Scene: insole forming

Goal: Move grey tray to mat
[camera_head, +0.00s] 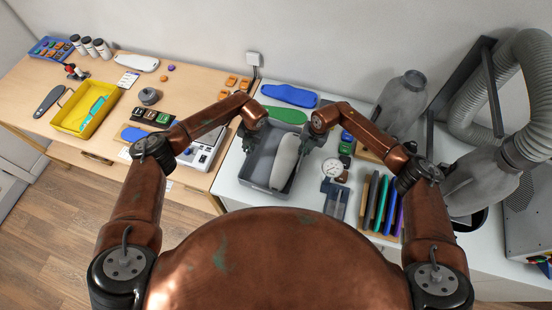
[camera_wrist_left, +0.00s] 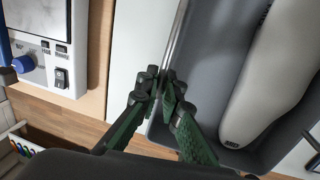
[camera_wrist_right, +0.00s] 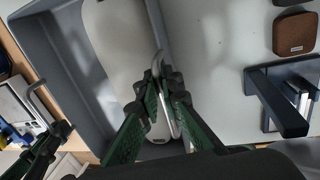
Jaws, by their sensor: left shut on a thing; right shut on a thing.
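The grey tray (camera_head: 258,172) stands on the white table, with a long light grey foot form (camera_head: 284,163) lying in it. My left gripper (camera_head: 247,140) is at the tray's left side. In the left wrist view, its fingers (camera_wrist_left: 166,88) are shut on the metal handle along the tray (camera_wrist_left: 208,55). My right gripper (camera_head: 311,140) is at the opposite side. In the right wrist view, its fingers (camera_wrist_right: 163,82) are shut on the other curved metal handle, beside the tray (camera_wrist_right: 58,65). I cannot clearly make out a mat.
A blue insole (camera_head: 289,95) and a green insole (camera_head: 286,115) lie behind the tray. A white machine (camera_head: 203,150) is close on the left. A yellow tray (camera_head: 86,108) sits on the wooden table.

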